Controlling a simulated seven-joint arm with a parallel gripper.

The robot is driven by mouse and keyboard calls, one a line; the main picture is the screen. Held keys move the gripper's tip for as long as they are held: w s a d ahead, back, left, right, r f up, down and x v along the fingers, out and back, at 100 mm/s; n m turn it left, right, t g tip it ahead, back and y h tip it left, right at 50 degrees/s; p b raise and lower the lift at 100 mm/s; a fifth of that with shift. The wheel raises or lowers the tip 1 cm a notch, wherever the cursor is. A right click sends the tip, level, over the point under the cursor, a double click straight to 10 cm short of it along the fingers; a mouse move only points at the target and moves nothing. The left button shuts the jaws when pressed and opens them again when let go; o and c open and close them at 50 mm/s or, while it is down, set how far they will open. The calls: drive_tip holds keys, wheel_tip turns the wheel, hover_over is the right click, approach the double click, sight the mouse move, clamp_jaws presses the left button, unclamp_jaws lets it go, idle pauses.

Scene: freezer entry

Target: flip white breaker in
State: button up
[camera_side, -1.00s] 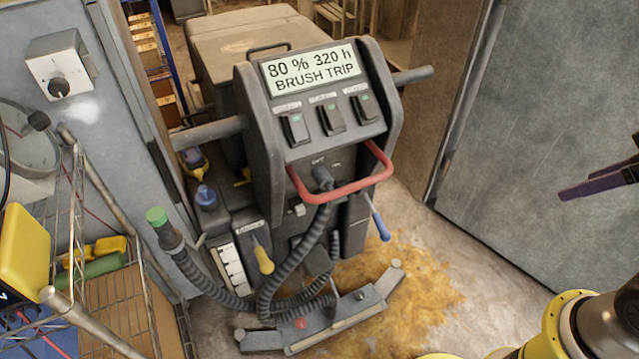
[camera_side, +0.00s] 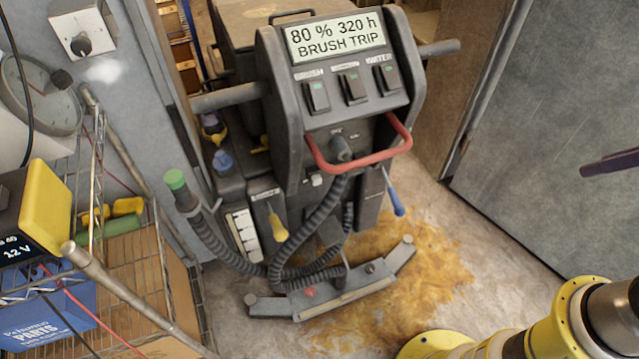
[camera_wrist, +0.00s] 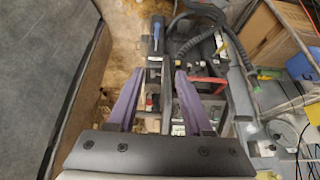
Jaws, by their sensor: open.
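The grey floor-cleaning machine (camera_side: 345,115) stands in the middle of the side view; its display reads "80 % 320 h BRUSH TRIP". A small white knob (camera_side: 316,180) sits on its front below the red handle (camera_side: 365,160). A white segmented strip (camera_side: 244,236) is on its lower left front. I cannot tell which of these is the white breaker, or its position. My gripper (camera_wrist: 160,74) is open and empty, its purple fingers spread above the machine in the wrist view. In the side view one purple finger (camera_side: 612,162) shows at the right edge, apart from the machine.
Hoses (camera_side: 305,235) loop before the machine. A yellow-handled tool (camera_side: 276,224) and a blue-handled one (camera_side: 393,196) hang on its front. A wire rack (camera_side: 110,270) with a yellow meter (camera_side: 45,212) stands at left, a grey wall (camera_side: 560,120) at right.

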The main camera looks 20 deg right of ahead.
drive_tip(key=shift+t+y, duration=0.3)
drive_tip(key=shift+y, duration=0.4)
drive_tip(key=w+a, duration=0.1)
drive_tip(key=w, duration=0.1)
drive_tip(key=w+a+f, duration=0.1)
drive_tip(key=w+a, duration=0.1)
drive_tip(key=w, duration=0.1)
drive_tip(key=w+a, duration=0.1)
drive_tip(key=w, duration=0.2)
drive_tip(key=shift+a+f, duration=0.3)
clamp_jaws()
drive_tip(key=w+a+f+m+t+y, duration=0.2)
drive_tip(key=w+a+f, duration=0.8)
drive_tip(key=w+a, duration=0.25)
drive_tip(key=w+a+f+m+t+h, duration=0.1)
drive_tip(key=a+f+m, duration=0.3)
drive_tip(key=f+m, duration=0.4)
drive_tip(key=w+a+f+m+t+h, duration=0.2)
drive_tip(key=a+f+m, duration=0.3)
drive_tip(key=f, duration=0.8)
drive_tip(key=shift+w+a+f+m+t+h, duration=0.3)
drive_tip(key=shift+w+m, duration=0.3)
drive_tip(key=shift+m, duration=0.9)
